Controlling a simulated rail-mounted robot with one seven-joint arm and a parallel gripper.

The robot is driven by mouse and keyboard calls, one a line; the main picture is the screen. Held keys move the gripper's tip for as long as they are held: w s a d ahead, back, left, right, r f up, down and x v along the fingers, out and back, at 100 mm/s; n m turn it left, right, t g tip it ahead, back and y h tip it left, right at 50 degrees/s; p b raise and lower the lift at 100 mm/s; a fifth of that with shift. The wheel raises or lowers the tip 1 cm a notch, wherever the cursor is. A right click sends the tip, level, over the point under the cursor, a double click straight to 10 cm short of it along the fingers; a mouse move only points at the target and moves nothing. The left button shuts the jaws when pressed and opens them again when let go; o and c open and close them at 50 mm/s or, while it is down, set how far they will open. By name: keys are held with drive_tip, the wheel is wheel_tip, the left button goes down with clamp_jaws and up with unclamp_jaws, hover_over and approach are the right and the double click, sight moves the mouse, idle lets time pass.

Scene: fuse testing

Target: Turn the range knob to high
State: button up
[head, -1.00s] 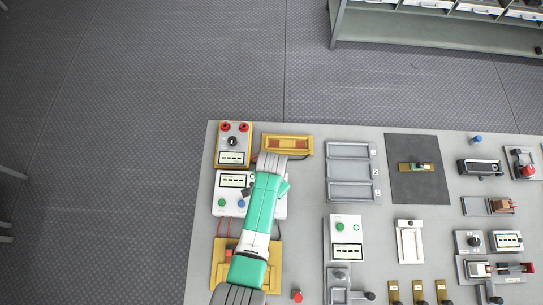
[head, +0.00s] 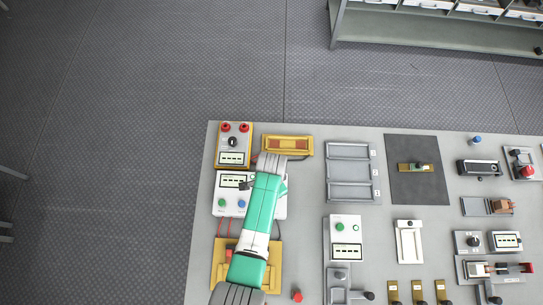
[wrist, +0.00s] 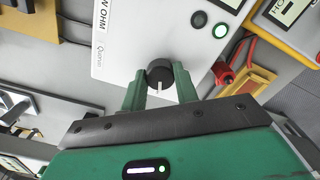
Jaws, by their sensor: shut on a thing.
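A round black knob (wrist: 160,75) with a white pointer line sits on the face of a white box (wrist: 130,35) marked "OHM" in the wrist view. The line points down the picture, toward my gripper's body. My gripper (wrist: 160,84) is shut on the knob, one green finger on each side. In the head view the white box (head: 229,208) is at the left of the table, and my arm covers its right part. The knob and fingertips are hidden there. Position labels around the knob cannot be read.
A yellow meter (head: 233,158) with red terminals stands behind the box. A yellow block (head: 288,144) is at the back, beside my wrist. A grey tray (head: 351,171) lies to the right. Red and black plugs (wrist: 224,73) are close to my right finger in the wrist view.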

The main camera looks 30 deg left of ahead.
drive_tip(key=o, duration=1)
wheel_tip(320, 180, up, 8)
drive_tip(key=shift+f+p, duration=0.1)
drive_tip(key=shift+p, duration=0.25)
